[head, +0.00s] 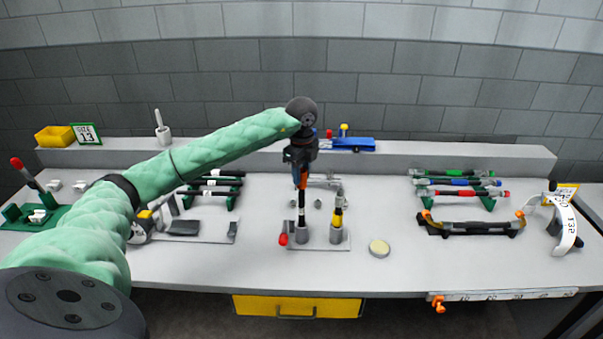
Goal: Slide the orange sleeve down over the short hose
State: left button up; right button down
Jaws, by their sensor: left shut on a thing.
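My left gripper (301,166) points down at the middle of the bench and is shut on an orange sleeve (302,180). The sleeve is at the upper end of an upright black hose (301,202) with a pale band. I cannot tell how far the sleeve goes around the hose. The hose stands in the left holder of a grey base plate (318,244). A second upright piece (338,212), dark with a yellow band and a grey top, stands in the right holder. I cannot tell the hoses' lengths apart for certain. My right gripper is out of view.
A red knob (283,239) sits at the plate's left edge, and a round cream disc (379,248) lies to its right. Racks of dark hoses (213,184) and colour-banded hoses (456,182) stand either side. A dark tray (470,229) is at right.

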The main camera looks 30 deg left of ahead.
aim_at(302, 189)
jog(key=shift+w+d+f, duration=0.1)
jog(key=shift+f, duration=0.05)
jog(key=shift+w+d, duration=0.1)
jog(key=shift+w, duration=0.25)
pick_arm(q)
jog(key=shift+b, duration=0.35)
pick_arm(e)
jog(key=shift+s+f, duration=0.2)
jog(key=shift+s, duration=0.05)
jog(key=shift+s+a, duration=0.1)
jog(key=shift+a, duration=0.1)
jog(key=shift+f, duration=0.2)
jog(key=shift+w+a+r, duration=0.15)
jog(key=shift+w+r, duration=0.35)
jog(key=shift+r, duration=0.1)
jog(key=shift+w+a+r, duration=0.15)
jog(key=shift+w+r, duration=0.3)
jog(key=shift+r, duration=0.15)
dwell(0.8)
pick_arm(q)
jog(key=shift+f, duration=0.15)
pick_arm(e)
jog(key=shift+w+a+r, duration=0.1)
